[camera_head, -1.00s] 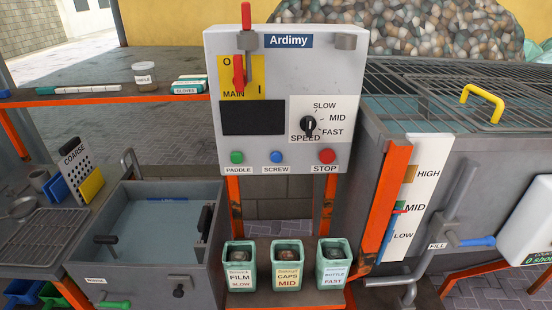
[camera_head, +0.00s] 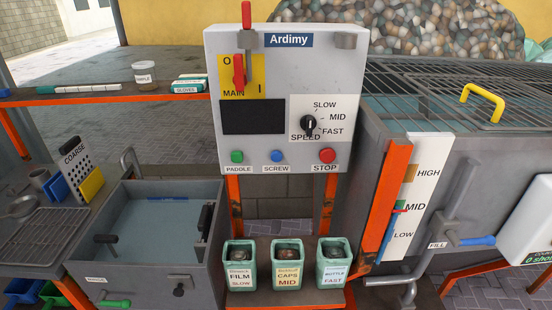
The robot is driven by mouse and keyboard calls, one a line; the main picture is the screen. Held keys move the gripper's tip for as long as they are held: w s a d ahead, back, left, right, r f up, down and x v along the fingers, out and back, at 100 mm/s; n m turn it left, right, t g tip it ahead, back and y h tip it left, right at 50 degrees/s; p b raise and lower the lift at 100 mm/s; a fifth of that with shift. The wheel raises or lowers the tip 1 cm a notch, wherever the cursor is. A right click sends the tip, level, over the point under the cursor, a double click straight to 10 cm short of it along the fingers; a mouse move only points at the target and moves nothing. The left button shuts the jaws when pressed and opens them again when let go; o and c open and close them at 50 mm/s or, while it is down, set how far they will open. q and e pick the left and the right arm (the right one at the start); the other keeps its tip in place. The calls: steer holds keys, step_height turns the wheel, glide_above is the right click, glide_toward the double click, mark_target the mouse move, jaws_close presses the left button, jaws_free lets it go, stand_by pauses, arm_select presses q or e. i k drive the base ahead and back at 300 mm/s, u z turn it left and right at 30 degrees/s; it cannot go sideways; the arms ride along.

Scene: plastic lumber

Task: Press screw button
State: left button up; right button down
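The blue screw button (camera_head: 277,156) sits on the lower front of the grey Ardimy control panel (camera_head: 290,70), above a label reading SCREW. The green paddle button (camera_head: 237,157) is to its left and the red stop button (camera_head: 327,155) to its right. Above them are a dark blank display (camera_head: 253,117), a black speed knob (camera_head: 308,124) and a red main switch (camera_head: 239,72). Neither of my grippers is in view.
A grey water basin (camera_head: 160,225) stands at the left and a large grated tank (camera_head: 460,100) at the right. Below the panel, three teal bins (camera_head: 287,264) stand on an orange-edged shelf. The space before the buttons is clear.

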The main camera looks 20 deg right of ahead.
mark_target(277, 156)
steer(key=k, duration=1.3)
steer(key=u, duration=0.5)
steer(key=i, duration=1.7)
steer(key=z, duration=0.6)
